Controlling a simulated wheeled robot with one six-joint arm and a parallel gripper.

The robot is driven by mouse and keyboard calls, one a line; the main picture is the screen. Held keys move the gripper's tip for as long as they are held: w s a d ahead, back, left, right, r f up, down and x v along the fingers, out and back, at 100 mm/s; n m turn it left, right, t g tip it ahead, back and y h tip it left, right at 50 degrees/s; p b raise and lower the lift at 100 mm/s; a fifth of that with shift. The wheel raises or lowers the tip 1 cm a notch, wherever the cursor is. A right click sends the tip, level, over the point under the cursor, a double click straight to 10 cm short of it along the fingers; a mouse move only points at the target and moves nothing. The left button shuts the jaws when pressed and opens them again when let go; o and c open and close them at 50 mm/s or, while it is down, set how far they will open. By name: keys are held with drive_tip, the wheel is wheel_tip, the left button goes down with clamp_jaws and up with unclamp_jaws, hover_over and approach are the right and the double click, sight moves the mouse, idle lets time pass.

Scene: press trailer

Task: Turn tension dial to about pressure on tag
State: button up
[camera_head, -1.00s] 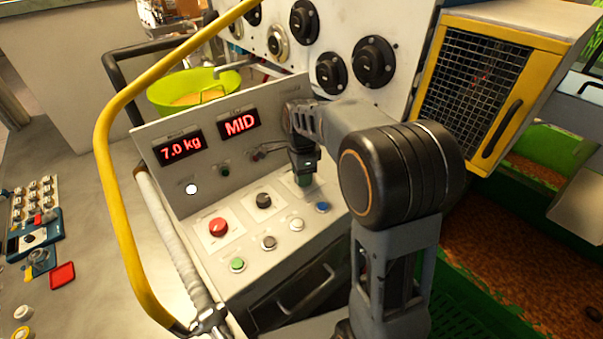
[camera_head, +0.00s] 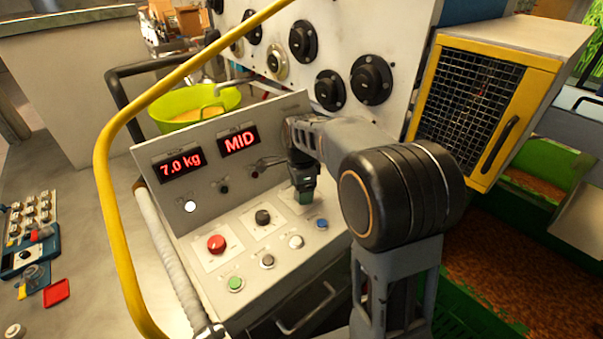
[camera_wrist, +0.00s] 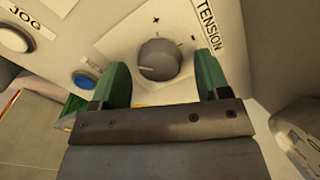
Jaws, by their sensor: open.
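The tension dial (camera_wrist: 160,59) is a round dark grey knob on a pale plate in the wrist view, with a TENSION label (camera_wrist: 209,27) beside it. Small marks show near its rim. My gripper (camera_wrist: 162,82) is open, with one green finger on each side of the dial's near part. I cannot tell whether the fingers touch it. In the head view my gripper (camera_head: 303,195) points down at the console's right side and hides the dial. No pressure tag is readable.
A red button (camera_head: 216,243), a black knob (camera_head: 262,217), a green button (camera_head: 235,283) and a blue button (camera_head: 321,223) sit near my gripper. A yellow rail (camera_head: 107,190) curves along the console's left side. A yellow-framed mesh cabinet (camera_head: 480,105) stands at right.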

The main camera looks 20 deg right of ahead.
wheel_tip(320, 180, up, 13)
idle(0.4)
drive_tip(key=shift+r, duration=0.1)
drive_tip(key=f+n, duration=0.1)
drive_tip(key=n, duration=0.2)
drive_tip(key=s+f+n, duration=0.1)
drive_tip(key=f+n, duration=0.1)
drive_tip(key=n, duration=0.1)
drive_tip(key=f+n+t, duration=0.1)
drive_tip(key=f+n, duration=0.1)
drive_tip(key=n, duration=0.1)
drive_tip(key=shift+s+f, duration=0.1)
drive_tip(key=shift+s, duration=0.15)
drive_tip(key=s+f+n, duration=0.1)
drive_tip(key=s+n, duration=0.1)
drive_tip(key=s, duration=0.1)
drive_tip(key=s+f+n+t, duration=0.1)
drive_tip(key=s+n, duration=0.2)
drive_tip(key=s+f+n, duration=0.1)
drive_tip(key=s+n, duration=0.1)
drive_tip(key=s, duration=0.1)
drive_tip(key=shift+s+f+n+t, duration=0.25)
drive_tip(key=shift+f+n+t, duration=0.05)
drive_tip(key=shift+f+t, duration=0.1)
drive_tip(key=s+n+t, duration=0.1)
drive_tip(key=s, duration=0.5)
drive_tip(key=shift+s+f+t, duration=0.3)
drive_tip(key=shift+s+f, duration=0.1)
drive_tip(key=shift+f, duration=0.05)
